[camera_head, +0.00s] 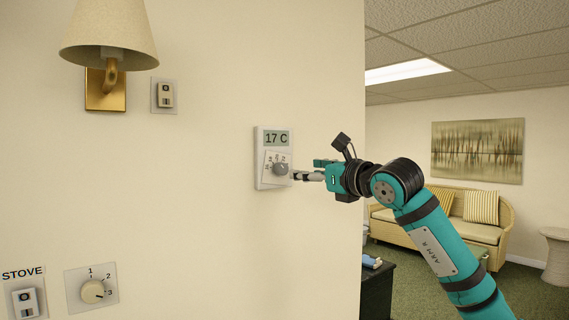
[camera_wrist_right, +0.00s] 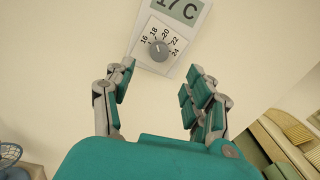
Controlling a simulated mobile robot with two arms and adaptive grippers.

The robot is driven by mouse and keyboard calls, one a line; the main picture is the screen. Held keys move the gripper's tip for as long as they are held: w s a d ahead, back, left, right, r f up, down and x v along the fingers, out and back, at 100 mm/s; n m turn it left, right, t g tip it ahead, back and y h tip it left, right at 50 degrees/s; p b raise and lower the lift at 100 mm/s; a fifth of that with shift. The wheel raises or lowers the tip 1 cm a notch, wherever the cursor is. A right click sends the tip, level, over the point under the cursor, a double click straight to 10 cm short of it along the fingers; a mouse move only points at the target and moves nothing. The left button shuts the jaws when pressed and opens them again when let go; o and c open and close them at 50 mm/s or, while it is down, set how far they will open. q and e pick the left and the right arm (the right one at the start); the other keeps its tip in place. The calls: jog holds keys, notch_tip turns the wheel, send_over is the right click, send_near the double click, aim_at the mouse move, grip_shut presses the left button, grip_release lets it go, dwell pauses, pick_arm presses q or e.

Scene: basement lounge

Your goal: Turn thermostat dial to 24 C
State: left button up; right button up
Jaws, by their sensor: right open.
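The thermostat (camera_head: 263,176) is a white box on the cream wall, and its display (camera_head: 277,138) reads 17 C. Its round grey dial (camera_head: 280,169) sits on a tilted plate below the display. In the right wrist view the dial (camera_wrist_right: 158,50) shows a scale with 16, 18, 20, 22 and 24 around it, and its mark points toward the low end. My right gripper (camera_head: 298,176) is just right of the dial. In the wrist view its two fingers (camera_wrist_right: 157,85) are apart with nothing between them, and the dial lies ahead, beyond the fingertips. My left gripper is not in view.
A wall lamp (camera_head: 108,40) and a small switch (camera_head: 164,95) are at upper left. A numbered knob (camera_head: 93,291) and a STOVE switch (camera_head: 25,302) are at lower left. The wall ends right of the thermostat; a sofa (camera_head: 470,222) and dark cabinet (camera_head: 377,292) stand beyond.

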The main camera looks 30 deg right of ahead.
aim_at(284, 169)
jog(key=w+p, duration=0.1)
jog(key=w, duration=0.3)
jog(key=w+p, duration=0.1)
jog(key=w, duration=0.3)
jog(key=shift+a+r+p, duration=0.15)
jog(key=shift+a+p, duration=0.05)
jog(key=shift+p, duration=0.15)
jog(key=shift+w, duration=0.65)
grip_shut()
